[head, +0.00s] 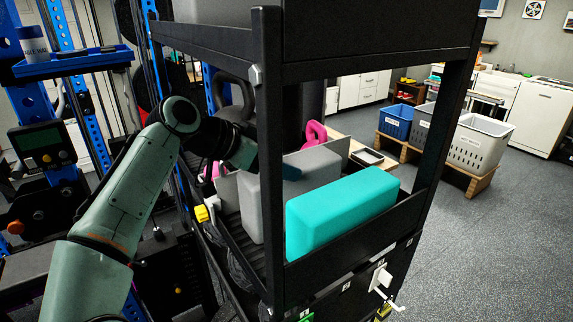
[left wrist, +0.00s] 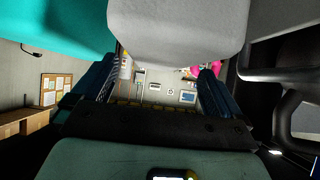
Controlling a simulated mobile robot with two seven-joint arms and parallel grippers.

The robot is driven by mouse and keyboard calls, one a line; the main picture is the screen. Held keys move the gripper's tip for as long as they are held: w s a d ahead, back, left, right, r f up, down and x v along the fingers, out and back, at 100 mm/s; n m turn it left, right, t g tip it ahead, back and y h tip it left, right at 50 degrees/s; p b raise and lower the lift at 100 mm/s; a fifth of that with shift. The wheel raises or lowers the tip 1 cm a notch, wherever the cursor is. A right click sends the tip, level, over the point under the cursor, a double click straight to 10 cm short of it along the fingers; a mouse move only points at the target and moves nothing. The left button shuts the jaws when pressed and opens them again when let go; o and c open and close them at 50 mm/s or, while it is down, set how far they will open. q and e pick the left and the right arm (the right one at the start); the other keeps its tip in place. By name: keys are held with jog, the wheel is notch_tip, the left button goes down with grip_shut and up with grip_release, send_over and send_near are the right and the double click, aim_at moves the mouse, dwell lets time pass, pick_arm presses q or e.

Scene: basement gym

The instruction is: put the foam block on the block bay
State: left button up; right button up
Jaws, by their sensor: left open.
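I cannot tell which is the foam block, and no label marks the block bay. My left gripper (head: 290,173) reaches in from the left over the grey block; one dark blue fingertip shows there. In the left wrist view the open left gripper (left wrist: 152,85) has its fingers apart, with the grey block (left wrist: 178,28) close ahead and the teal block (left wrist: 60,28) at upper left. Contact is unclear. My right gripper is out of view.
The black rack post (head: 269,150) and upper shelf (head: 350,62) frame the opening. Dark kettlebells (head: 232,95) and a pink one (head: 315,133) sit behind. Blue and grey crates (head: 480,142) stand on pallets at the right; the floor there is clear.

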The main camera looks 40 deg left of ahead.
pick_arm(q)
jog(key=v, duration=0.7)
jog(key=shift+s+r+p, duration=0.1)
jog(key=shift+s+p, duration=0.1)
jog(key=shift+p, duration=0.1)
